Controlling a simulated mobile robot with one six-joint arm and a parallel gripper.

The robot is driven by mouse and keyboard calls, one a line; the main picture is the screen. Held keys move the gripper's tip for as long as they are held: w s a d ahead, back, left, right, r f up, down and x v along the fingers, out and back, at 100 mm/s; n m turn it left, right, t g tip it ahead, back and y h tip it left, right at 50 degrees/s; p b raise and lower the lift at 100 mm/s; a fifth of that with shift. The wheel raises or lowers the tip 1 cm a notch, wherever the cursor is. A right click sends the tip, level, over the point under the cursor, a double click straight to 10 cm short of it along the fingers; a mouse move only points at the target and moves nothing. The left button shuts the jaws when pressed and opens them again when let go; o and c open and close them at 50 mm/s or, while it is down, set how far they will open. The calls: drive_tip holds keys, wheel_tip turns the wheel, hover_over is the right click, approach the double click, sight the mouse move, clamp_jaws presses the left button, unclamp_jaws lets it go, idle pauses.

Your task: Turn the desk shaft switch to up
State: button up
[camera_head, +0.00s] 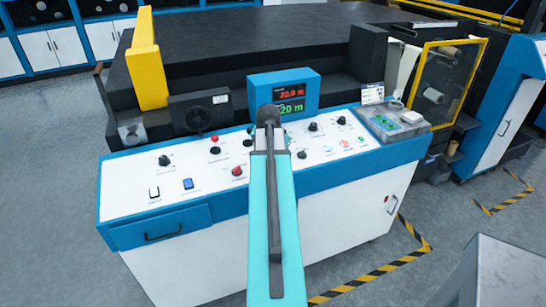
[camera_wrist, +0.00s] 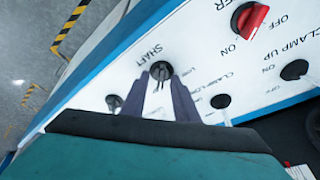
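The shaft switch (camera_wrist: 161,70) is a round black knob on the white panel, beside the printed word SHAFT, in the wrist view. My gripper (camera_wrist: 161,84) reaches toward it from below in that view. Its two dark fingers are apart, one on each side of the knob's near part, with white panel showing between them. I cannot tell whether they touch the knob. Its small position labels are too blurred to read surely. In the head view my arm covers the gripper and this part of the desk (camera_head: 130,196).
A red knob (camera_wrist: 250,18) marked ON and OFF and black knobs (camera_wrist: 221,101) and (camera_wrist: 294,70) sit nearby; another black knob (camera_wrist: 114,102) is to the left. A blue display box (camera_head: 284,94) stands behind the panel. Grey floor (camera_head: 430,205) is free at right.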

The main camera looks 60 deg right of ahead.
drive_tip(key=shift+a+r, duration=0.1)
drive_tip(key=b+v, duration=0.2)
drive_tip(key=v, duration=1.1)
drive_tip(key=shift+r+b, duration=0.2)
drive_tip(key=shift+b, duration=0.2)
drive_tip(key=shift+s, duration=0.1)
idle(0.5)
